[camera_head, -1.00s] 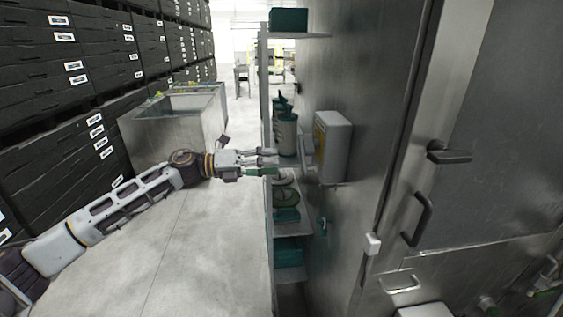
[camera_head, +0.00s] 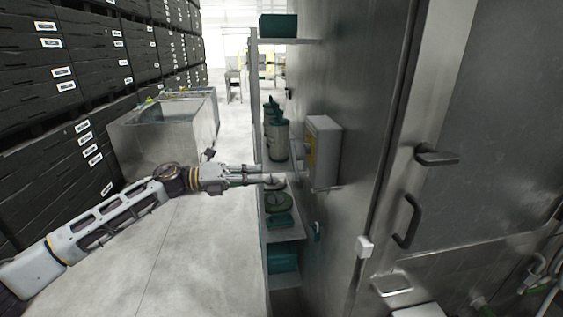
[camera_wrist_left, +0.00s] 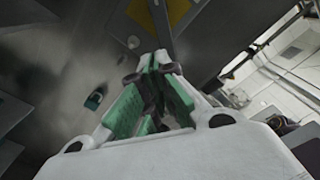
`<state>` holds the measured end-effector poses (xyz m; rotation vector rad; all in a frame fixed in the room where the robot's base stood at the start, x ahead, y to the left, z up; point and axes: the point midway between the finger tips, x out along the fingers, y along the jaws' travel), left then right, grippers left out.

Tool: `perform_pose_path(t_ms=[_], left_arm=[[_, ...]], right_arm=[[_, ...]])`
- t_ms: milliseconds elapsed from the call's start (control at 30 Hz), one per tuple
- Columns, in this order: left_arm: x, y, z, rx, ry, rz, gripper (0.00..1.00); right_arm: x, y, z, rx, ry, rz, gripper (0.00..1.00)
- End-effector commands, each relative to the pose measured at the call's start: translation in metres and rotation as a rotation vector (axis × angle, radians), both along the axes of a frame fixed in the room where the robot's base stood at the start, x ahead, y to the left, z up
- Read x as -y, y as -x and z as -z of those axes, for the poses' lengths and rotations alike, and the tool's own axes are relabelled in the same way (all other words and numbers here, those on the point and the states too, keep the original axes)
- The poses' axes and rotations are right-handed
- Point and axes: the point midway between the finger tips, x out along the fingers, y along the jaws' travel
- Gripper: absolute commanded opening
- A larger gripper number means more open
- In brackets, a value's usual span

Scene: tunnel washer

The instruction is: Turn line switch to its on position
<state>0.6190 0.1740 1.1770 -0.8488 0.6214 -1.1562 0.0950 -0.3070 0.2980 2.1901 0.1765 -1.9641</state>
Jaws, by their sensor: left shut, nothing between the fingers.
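The line switch is a pale grey box (camera_head: 325,152) with a yellow plate (camera_head: 309,152) on its left face, fixed to the steel wall. In the left wrist view a yellow patch (camera_wrist_left: 177,10) shows at the top, beyond the fingertips. The position of the switch's handle is too small to tell. My left gripper (camera_head: 268,178) is shut and empty, to the left of the box's lower part. In the left wrist view its green-padded fingers (camera_wrist_left: 156,62) are together. Touch with the switch cannot be made out. My right gripper is not in view.
A narrow shelf (camera_head: 278,41) with canisters (camera_head: 278,138) and teal boxes (camera_head: 283,259) stands behind the gripper along the wall. Black crates (camera_head: 60,150) are stacked at left. A metal bin (camera_head: 150,135) stands on the floor. Door handles (camera_head: 436,156) stick out at right.

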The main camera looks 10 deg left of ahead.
Motion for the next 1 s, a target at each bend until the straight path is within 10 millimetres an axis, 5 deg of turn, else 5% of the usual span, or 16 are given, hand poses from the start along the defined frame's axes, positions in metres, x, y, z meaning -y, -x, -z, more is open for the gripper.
perform_pose_path(t_ms=[167,533,1000], left_arm=[[0.007,0.004,-0.015,0.021,0.050,0.008,0.00],[0.012,0.027,-0.097,0.007,0.303,0.067,0.00],[-0.025,0.027,-0.203,-0.150,0.737,0.031,0.00]], right_arm=[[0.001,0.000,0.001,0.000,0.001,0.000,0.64],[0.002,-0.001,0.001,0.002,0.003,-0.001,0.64],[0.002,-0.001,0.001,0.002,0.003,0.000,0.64]])
